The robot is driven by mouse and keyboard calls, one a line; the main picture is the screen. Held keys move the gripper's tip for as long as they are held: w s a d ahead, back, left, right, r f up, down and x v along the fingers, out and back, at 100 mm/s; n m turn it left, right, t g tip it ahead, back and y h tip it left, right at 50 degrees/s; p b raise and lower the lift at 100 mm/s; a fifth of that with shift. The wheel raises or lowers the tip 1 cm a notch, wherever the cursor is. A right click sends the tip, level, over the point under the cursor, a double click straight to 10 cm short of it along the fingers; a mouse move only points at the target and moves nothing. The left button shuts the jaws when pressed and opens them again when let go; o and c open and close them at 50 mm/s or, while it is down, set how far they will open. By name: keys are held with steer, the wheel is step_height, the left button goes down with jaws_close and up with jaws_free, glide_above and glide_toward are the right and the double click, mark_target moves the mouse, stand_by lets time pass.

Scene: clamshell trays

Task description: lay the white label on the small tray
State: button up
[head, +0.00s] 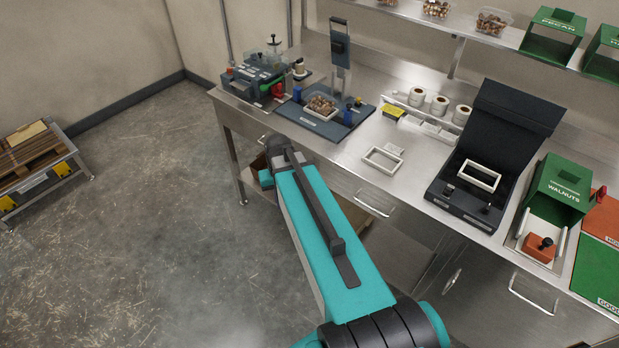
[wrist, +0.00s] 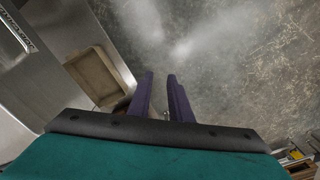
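A clear tray filled with brown nuts (head: 320,105) sits on a dark blue base plate at the back of the steel bench; it looks like the small tray. A small whitish printed piece (head: 394,149), possibly the white label, lies on the bench beside a white rectangular frame (head: 382,161). My gripper (wrist: 161,77) shows two purple fingers, apart with nothing between them, above the concrete floor at the bench's front. In the head view my arm hides the fingers. The gripper is well away from the tray and the whitish piece.
White rolls (head: 440,105) stand in a rack at the bench's back. An open black case (head: 505,120) holds another white frame (head: 480,175). A green walnuts bin (head: 560,188) stands right. A grey machine (head: 258,80) stands left. Bare steel surrounds the near white frame.

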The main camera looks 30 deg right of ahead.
steer(key=s+a+f+n+g+b, duration=0.1)
steer(key=s+a+f+n+b, duration=0.1)
steer(key=s+a+f, duration=0.35)
steer(key=s+a+f+n+g+b, duration=0.1)
steer(key=s+a+f, duration=0.2)
steer(key=a+f, duration=0.5)
steer(key=s+f+g+b, duration=0.4)
steer(key=s+f+b, duration=0.3)
steer(key=s+f, duration=1.4)
steer(key=shift+a+f+n+b, duration=0.3)
steer(key=shift+a+b, duration=0.05)
steer(key=o, duration=0.3)
steer(key=shift+o, duration=0.2)
steer(key=shift+d, duration=0.1)
